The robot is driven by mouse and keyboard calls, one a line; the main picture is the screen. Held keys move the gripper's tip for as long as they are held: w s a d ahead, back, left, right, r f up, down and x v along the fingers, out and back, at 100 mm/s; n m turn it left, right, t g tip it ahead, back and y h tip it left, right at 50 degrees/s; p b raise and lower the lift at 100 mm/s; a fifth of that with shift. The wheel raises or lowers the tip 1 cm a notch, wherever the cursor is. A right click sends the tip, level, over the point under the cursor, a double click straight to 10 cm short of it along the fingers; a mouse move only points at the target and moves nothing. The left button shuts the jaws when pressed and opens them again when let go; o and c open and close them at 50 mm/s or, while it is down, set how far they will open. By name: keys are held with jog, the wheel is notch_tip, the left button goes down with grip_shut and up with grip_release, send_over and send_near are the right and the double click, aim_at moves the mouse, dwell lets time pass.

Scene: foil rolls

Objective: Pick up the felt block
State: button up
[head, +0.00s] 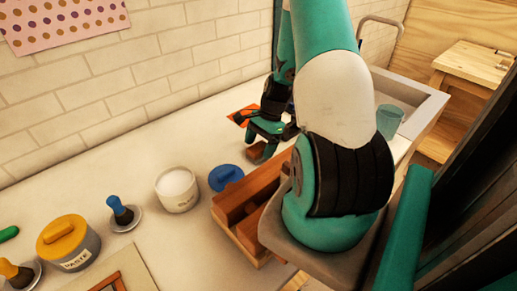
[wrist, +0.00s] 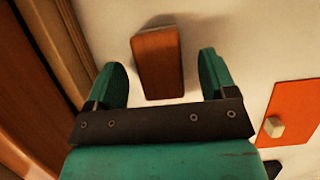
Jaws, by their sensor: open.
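A brown block with a wood-like top, which I take to be the felt block (wrist: 157,64), lies on the pale counter in the wrist view. Its long side runs up the picture and its felt face cannot be seen. It also shows in the head view (head: 262,153), partly hidden below my gripper (head: 264,136). In the wrist view my gripper (wrist: 160,68) is open, with one green finger left of the block and one right of it. There are visible gaps on both sides, so the fingers appear apart from it.
A wooden box (head: 228,222) stands close to the block, also at the wrist view's left edge. An orange mat (wrist: 296,100) with a small beige cube (wrist: 273,127) lies to the right. A blue lid (head: 226,177) and white jar (head: 177,190) stand left; a sink (head: 432,103) is at right.

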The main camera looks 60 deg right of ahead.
aim_at(259, 147)
jog(key=shift+a+f, duration=0.25)
jog(key=shift+f, duration=0.4)
jog(key=c, duration=1)
jog(key=shift+r, duration=0.15)
jog(key=shift+c, duration=0.2)
notch_tip(259, 147, up, 20)
jog(key=b, duration=0.1)
jog(key=o, duration=0.3)
jog(key=shift+c, duration=1)
